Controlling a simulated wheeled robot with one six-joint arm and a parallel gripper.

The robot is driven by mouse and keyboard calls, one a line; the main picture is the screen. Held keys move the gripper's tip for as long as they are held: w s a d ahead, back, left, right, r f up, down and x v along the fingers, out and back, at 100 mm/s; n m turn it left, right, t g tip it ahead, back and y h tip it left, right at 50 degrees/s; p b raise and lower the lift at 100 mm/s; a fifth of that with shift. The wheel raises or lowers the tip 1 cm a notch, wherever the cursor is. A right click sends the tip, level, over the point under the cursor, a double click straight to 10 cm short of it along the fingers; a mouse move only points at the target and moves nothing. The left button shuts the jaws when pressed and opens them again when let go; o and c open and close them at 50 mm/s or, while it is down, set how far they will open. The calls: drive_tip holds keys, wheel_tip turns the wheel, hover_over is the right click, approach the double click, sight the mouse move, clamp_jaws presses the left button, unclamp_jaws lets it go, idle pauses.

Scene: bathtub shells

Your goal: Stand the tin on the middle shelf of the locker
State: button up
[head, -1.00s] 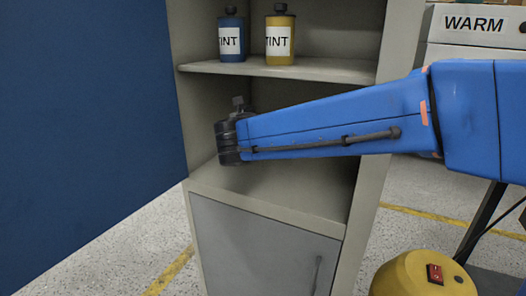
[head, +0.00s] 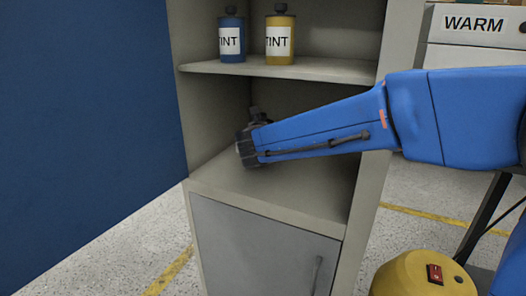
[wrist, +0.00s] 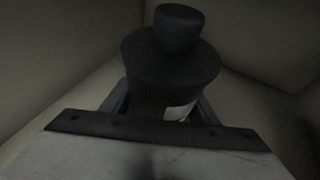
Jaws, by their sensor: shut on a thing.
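The tin is dark with a black cap (head: 254,113); in the wrist view its dark shoulder (wrist: 170,65) and a scrap of white label show between the fingers. My gripper (head: 245,147) is shut on the tin, which leans a little to the left in the head view. The gripper is inside the open bay of the grey locker (head: 367,110), below the upper shelf (head: 320,70) and above the board (head: 275,190) over the grey door. The tin's base is hidden, so I cannot tell whether it touches the board.
A blue tin (head: 231,40) and a yellow tin (head: 280,40) labelled TINT stand on the upper shelf. A large blue panel (head: 80,120) stands at the left. The board around the gripper is bare. A yellow rounded object (head: 405,275) with a red switch is at lower right.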

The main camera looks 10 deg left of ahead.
wheel_tip(320, 180, down, 2)
drive_tip(key=shift+f, duration=0.1)
drive_tip(key=shift+w+f, duration=0.2)
drive_tip(key=shift+f, duration=0.1)
drive_tip(key=o, duration=1.8)
drive_tip(key=shift+f, duration=0.15)
drive_tip(key=shift+s+r, duration=0.25)
drive_tip(key=shift+s, duration=0.1)
drive_tip(key=v, duration=1.1)
drive_tip(key=shift+s+r, duration=0.15)
